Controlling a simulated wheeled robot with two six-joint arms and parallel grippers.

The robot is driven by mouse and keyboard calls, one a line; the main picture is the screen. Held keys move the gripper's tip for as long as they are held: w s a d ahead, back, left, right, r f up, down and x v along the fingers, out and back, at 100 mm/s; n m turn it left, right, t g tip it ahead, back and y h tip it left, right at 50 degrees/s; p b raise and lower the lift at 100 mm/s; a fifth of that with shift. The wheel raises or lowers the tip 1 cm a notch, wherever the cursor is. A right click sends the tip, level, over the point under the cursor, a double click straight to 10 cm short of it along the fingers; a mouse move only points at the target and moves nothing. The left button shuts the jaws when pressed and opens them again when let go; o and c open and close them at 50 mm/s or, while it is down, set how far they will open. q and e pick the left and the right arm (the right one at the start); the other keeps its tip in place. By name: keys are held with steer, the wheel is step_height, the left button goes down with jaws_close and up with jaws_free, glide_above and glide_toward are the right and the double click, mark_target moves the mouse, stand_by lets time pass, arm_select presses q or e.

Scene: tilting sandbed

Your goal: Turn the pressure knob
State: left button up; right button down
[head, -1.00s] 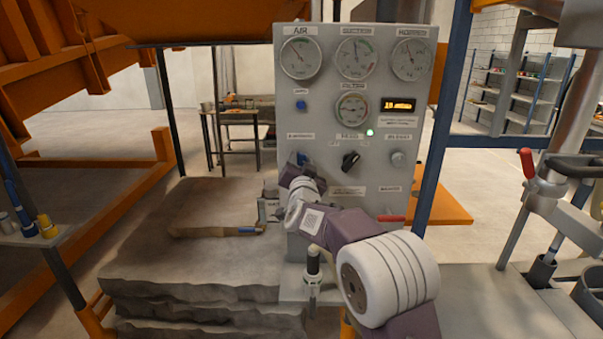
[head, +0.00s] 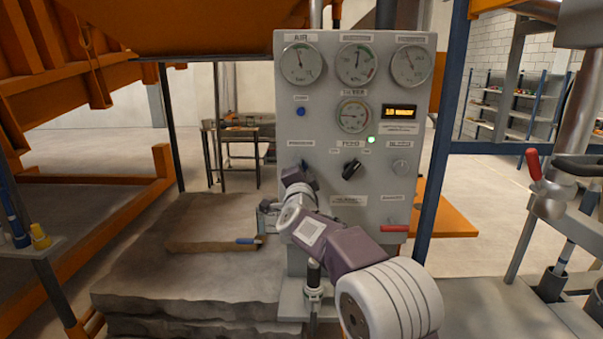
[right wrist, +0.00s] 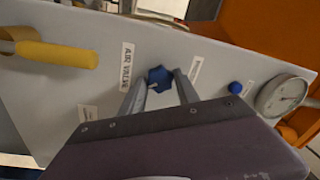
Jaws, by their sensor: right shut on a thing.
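The blue lobed knob (right wrist: 160,78) sits on the grey panel, between white labels in the right wrist view. The two fingers of my right gripper (right wrist: 159,91) stand on either side of it, shut on it. In the head view my right gripper (head: 298,171) reaches up to the left part of the control panel (head: 340,215), and the knob is mostly hidden behind it. A black selector knob (head: 352,168) is to its right, and a small blue button (head: 301,112) is above. My left gripper is not in view.
Several round gauges, including the air gauge (head: 302,63), fill the panel's top beside a lit display (head: 399,111). A red-handled lever (head: 394,228) sticks out low on the panel. The sandbed block (head: 195,270) lies left of my arm. A yellow handle (right wrist: 55,54) shows in the wrist view.

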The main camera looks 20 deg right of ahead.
stand_by(0.4)
steer(key=c, duration=0.9)
jaws_free()
steer(key=shift+a, duration=0.1)
steer(key=b+v, duration=0.2)
steer(key=v, duration=0.7)
